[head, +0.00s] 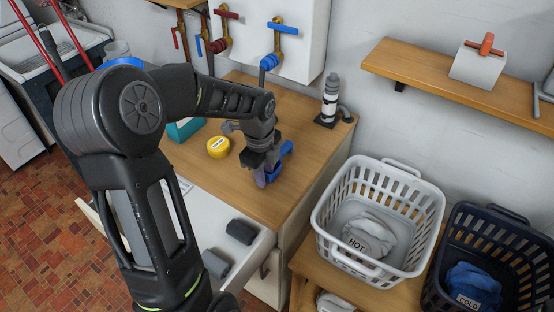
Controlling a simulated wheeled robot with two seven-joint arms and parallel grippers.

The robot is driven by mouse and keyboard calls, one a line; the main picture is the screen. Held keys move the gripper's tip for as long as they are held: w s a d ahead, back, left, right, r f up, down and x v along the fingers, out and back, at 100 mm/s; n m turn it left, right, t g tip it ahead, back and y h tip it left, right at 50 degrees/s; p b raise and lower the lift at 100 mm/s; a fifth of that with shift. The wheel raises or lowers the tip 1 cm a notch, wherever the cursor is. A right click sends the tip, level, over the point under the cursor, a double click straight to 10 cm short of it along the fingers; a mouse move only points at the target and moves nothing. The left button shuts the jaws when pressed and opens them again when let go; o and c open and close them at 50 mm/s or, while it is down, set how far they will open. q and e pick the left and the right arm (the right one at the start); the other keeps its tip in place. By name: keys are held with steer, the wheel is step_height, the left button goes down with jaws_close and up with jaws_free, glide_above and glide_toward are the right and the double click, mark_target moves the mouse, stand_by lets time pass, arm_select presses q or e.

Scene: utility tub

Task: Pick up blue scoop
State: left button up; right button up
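The blue scoop (287,149) is on the wooden counter, partly hidden behind my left gripper (264,174). My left arm reaches over the counter from the left, and the gripper points down at the scoop. Blue shows to the right of the fingers and near their tips. The fingers overlap the scoop in the head view, but I cannot tell whether they are closed on it or only around it. My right gripper is not in view.
A yellow round container (218,147) and a teal box (185,130) are left of the gripper. A dark-and-white bottle (330,98) stands at the back right. An open drawer (206,214) is below. A white basket (322,202) and dark basket (437,250) are right.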

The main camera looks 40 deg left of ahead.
arm_select(q)
jaws_close()
stand_by(1.2)
